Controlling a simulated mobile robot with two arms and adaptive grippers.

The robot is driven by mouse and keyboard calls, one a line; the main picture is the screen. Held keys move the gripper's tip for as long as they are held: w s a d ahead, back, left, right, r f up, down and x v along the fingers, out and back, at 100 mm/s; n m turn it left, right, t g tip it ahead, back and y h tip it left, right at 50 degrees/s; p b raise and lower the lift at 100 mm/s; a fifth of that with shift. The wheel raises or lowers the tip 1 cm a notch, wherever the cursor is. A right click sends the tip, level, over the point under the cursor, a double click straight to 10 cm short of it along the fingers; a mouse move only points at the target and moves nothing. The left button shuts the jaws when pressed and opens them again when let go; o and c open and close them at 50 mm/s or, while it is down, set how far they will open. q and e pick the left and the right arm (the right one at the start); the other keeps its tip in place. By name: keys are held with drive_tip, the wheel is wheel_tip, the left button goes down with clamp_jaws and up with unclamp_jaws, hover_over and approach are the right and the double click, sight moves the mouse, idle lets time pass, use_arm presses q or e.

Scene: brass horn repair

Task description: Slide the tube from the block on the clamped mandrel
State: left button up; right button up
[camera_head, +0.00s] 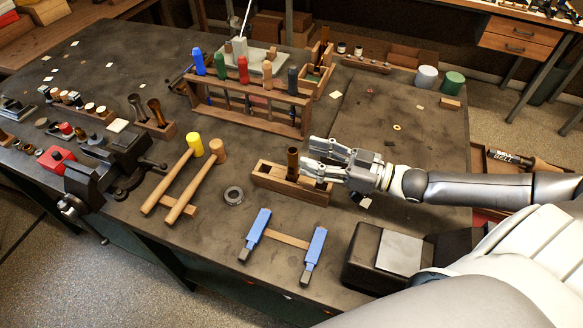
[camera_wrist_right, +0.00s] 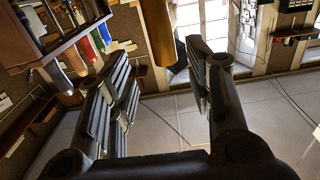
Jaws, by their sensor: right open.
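A wooden block (camera_head: 268,180) stands on the bench at centre, with an upright brown-brass tube (camera_head: 292,160) near its middle. My right gripper (camera_head: 306,154) comes in from the right, its fingers pointing left toward the tube. It is open and hides part of the block's right end. In the right wrist view the tube (camera_wrist_right: 157,35) shows upright beyond and between the open fingertips; contact cannot be made out. A dark vise (camera_head: 118,165) sits at the bench's left front edge. I cannot clearly make out a mandrel in it. My left gripper is not in view.
A tool rack (camera_head: 250,112) with coloured handles stands behind the block. Two mallets (camera_head: 180,180) lie to its left, a grey ring (camera_head: 233,195) and blue-handled tools (camera_head: 258,228) in front. A dark box-like block (camera_head: 375,255) stands near my arm. The bench behind my right forearm is mostly clear.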

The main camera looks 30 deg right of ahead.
sight(297, 151)
drive_tip(key=shift+w+a+r, duration=0.1)
drive_tip(key=shift+w+a, duration=0.3)
drive_tip(key=shift+a, duration=0.1)
drive_tip(key=p+x, duration=0.1)
drive_tip(key=x, duration=0.2)
drive_tip(key=shift+a+p, duration=0.15)
drive_tip(key=shift+p, duration=0.15)
drive_tip(key=shift+w+a, duration=0.35)
drive_tip(key=shift+a, duration=0.05)
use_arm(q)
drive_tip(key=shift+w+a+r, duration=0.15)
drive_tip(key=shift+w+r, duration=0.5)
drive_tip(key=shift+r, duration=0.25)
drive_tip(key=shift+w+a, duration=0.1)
use_arm(e)
clamp_jaws()
